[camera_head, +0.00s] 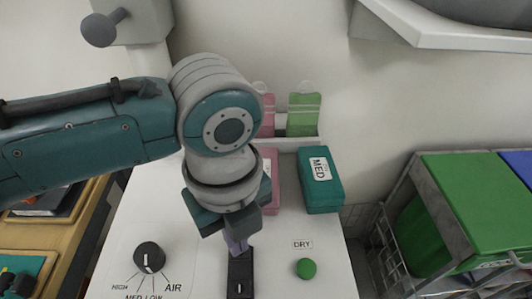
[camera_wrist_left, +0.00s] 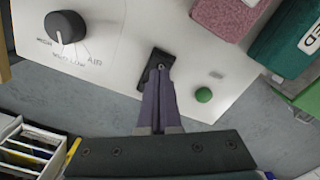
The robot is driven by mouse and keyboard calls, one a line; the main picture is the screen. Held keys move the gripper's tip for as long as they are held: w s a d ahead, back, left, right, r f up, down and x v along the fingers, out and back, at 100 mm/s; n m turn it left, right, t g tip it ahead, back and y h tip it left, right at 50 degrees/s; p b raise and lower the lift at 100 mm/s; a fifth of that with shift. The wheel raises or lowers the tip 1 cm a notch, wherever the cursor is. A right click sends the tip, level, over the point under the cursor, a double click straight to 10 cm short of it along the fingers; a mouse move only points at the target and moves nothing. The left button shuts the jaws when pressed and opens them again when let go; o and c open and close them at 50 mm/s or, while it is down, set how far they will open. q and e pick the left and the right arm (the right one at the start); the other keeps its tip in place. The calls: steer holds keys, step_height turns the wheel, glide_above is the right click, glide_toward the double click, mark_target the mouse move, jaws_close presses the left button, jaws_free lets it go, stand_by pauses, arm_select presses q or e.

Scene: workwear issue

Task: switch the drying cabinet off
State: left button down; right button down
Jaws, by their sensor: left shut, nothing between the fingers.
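The drying cabinet's pale panel (camera_head: 190,276) carries a black rocker switch (camera_head: 240,282), a dark dial (camera_head: 150,257) marked HIGH, MED, LOW and AIR, and a green button (camera_head: 306,268) labelled DRY. My left gripper (camera_head: 237,248) is shut and empty, pointing down at the far end of the switch. In the left wrist view its closed fingers (camera_wrist_left: 161,72) overlap the switch (camera_wrist_left: 154,72) and hide part of it. I cannot tell whether they touch it or which way it is rocked. The dial (camera_wrist_left: 65,27) and green button (camera_wrist_left: 203,95) stand clear on either side. My right gripper is out of view.
A teal box (camera_head: 322,190) labelled MED and a pink box (camera_head: 272,185) stand behind the controls. Green (camera_head: 303,115) and pink tags stand at the wall. A wire rack with a green-lidded bin (camera_head: 480,195) is at the right, a wooden bench (camera_head: 60,240) at the left.

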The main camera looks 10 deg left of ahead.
arm_select(q)
steer(key=shift+f+b, duration=0.75)
steer(key=shift+f, duration=0.25)
stand_by(0.3)
steer(key=shift+r, duration=0.1)
step_height(320, 180, up, 7)
steer(key=p, duration=0.7)
steer(key=shift+p, duration=0.35)
